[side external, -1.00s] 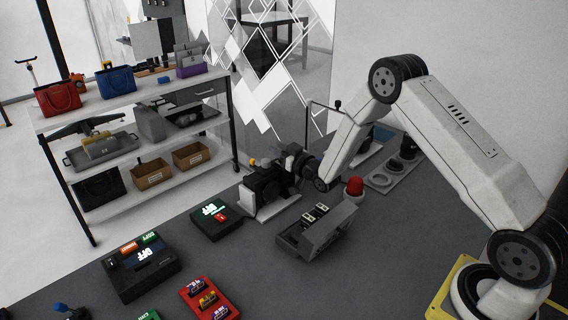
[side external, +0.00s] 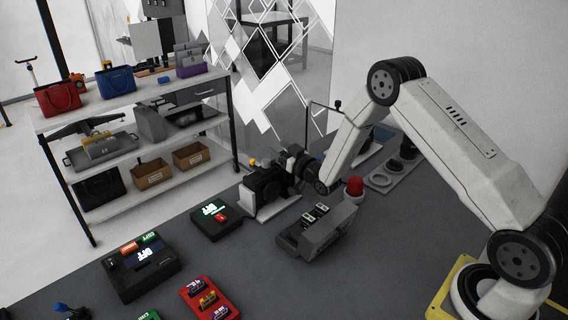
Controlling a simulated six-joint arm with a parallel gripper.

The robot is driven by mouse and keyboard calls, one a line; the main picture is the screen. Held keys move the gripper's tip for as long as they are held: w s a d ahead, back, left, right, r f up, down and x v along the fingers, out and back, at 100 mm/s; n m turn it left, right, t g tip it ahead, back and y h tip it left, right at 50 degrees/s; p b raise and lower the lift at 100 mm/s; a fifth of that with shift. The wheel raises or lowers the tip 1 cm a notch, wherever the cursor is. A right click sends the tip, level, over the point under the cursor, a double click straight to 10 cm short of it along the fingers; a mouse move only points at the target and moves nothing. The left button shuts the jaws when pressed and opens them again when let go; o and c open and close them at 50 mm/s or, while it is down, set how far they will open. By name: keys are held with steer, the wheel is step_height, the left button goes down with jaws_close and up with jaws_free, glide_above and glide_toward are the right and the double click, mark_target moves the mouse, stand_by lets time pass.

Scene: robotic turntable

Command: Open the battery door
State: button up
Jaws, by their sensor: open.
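A black device that looks like a camera (side external: 264,186) stands on a white base on the dark grey table. The battery door cannot be made out at this size. My gripper (side external: 286,164) is dark and reaches in from the right, close against the right side of the device. It is open. Its fingers blend with the black device, so I cannot tell whether they touch it.
A grey box with slots (side external: 318,232) sits in front, with a red dome (side external: 355,186) behind it. A black box with a lit display (side external: 215,218) stands to the left. Control panels (side external: 142,267) (side external: 208,299) lie nearer, and shelves (side external: 150,160) stand behind the table.

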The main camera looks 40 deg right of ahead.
mark_target(285, 152)
steer(key=shift+s+f, duration=0.15)
steer(key=shift+s, duration=0.95)
steer(key=shift+s+f, duration=0.15)
steer(key=shift+s, duration=0.95)
step_height(285, 152, up, 7)
steer(key=shift+s, duration=0.25)
steer(key=shift+g, duration=0.4)
steer(key=shift+f+g, duration=0.15)
steer(key=shift+g, duration=0.25)
steer(key=shift+f, duration=0.15)
steer(key=shift+f, duration=3.5)
steer(key=shift+w+r, duration=0.15)
steer(key=shift+w, duration=2.4)
